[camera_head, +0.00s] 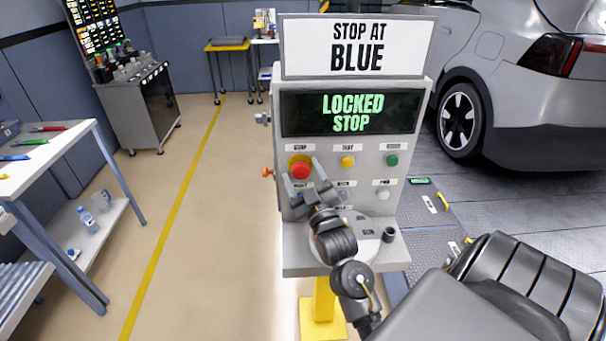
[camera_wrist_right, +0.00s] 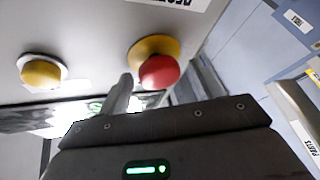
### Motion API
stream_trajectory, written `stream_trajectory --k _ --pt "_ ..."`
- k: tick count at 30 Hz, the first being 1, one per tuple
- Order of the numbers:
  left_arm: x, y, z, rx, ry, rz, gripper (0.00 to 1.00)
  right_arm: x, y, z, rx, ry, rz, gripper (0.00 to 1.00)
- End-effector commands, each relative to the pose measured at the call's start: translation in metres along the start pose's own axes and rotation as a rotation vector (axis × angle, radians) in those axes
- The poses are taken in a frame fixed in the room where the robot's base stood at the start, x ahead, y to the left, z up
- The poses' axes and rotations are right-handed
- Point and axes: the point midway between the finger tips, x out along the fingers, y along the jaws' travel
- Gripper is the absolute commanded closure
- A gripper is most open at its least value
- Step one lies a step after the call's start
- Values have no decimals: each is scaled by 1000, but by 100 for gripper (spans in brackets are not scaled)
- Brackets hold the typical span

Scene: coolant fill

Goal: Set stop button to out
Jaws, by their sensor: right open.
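The red stop button (camera_head: 300,171) sits on a yellow collar at the left of the grey control panel (camera_head: 338,155). In the right wrist view the stop button (camera_wrist_right: 159,72) stands out from its yellow collar; I cannot tell whether it is in or out. The panel's display (camera_head: 350,112) reads "LOCKED STOP" in green. My right gripper (camera_head: 302,172) is open, with its fingers on either side of the button in the head view. I cannot tell whether they touch it. My left gripper is out of view.
A yellow button (camera_head: 347,161), a green button (camera_head: 392,160) and a white button (camera_head: 383,194) sit on the same panel. A sign (camera_head: 358,47) above reads "STOP AT BLUE". A grey car (camera_head: 530,100) stands behind right. A table (camera_head: 50,160) stands left; open floor lies between.

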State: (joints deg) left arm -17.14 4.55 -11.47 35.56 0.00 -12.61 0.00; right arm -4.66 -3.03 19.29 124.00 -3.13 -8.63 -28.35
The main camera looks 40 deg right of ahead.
Motion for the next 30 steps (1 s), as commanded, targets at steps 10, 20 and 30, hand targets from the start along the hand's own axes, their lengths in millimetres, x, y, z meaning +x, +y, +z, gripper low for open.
stream_trajectory --k 10,20,30 --pt "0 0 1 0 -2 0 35 0 0 0 0 0 0 76" --pt "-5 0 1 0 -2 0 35 -4 -3 -5 1 -1 -2 98" --pt "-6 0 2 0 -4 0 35 -9 -6 -6 0 -1 -3 52"
